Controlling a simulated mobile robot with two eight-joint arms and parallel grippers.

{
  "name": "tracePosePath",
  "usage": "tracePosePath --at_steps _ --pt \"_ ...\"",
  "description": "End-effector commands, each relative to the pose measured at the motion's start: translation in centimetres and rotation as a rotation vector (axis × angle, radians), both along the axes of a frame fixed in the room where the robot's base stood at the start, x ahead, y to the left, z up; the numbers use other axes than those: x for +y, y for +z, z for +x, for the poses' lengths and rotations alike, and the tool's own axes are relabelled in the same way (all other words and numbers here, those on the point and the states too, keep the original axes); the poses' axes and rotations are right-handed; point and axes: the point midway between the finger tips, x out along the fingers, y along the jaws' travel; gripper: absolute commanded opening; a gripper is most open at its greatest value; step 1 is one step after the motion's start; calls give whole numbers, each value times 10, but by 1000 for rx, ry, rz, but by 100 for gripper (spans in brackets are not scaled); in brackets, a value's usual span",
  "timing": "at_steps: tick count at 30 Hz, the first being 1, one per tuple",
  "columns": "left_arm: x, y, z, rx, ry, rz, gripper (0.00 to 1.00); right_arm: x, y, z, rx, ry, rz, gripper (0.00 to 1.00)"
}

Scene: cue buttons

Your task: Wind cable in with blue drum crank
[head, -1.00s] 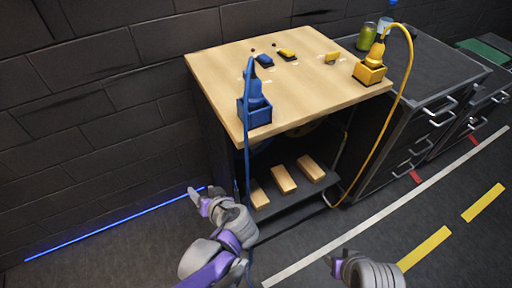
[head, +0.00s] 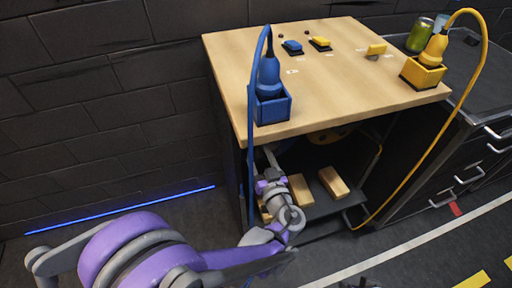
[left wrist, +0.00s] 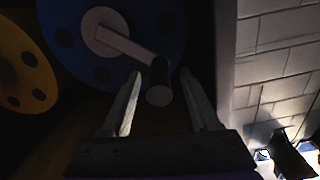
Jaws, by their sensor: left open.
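In the left wrist view the blue drum (left wrist: 168,22) carries a pale crank arm (left wrist: 125,42) with a dark round handle (left wrist: 159,94) at its end. My left gripper (left wrist: 160,76) is open, with one finger on each side of the handle and visible gaps to it. In the head view my left gripper (head: 268,165) reaches under the tabletop, its tips partly hidden; the blue drum is hidden there. The blue cable (head: 251,150) runs from the blue plug (head: 268,78) in its blue socket box (head: 272,108) down the table's left side. Only a dark scrap of my right gripper shows at the bottom edge.
A yellow drum (left wrist: 25,70) sits beside the blue one. The wooden tabletop (head: 330,90) holds blue (head: 292,46) and yellow (head: 320,42) buttons and a yellow plug (head: 434,48) with its cable. Wooden blocks (head: 333,181) lie on the lower shelf. A brick wall stands at left.

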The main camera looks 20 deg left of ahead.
Motion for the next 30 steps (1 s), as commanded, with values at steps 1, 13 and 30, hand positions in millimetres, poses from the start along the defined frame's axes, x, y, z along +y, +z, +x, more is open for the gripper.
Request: tracePosePath --at_steps 1,13,30 --pt "5 -1 7 0 3 1 62 0 -2 0 0 0 0 48" --pt "16 0 24 1 -1 1 62 0 -4 1 1 0 0 48" --pt "16 0 23 1 0 1 0 0 -4 1 1 0 0 48"
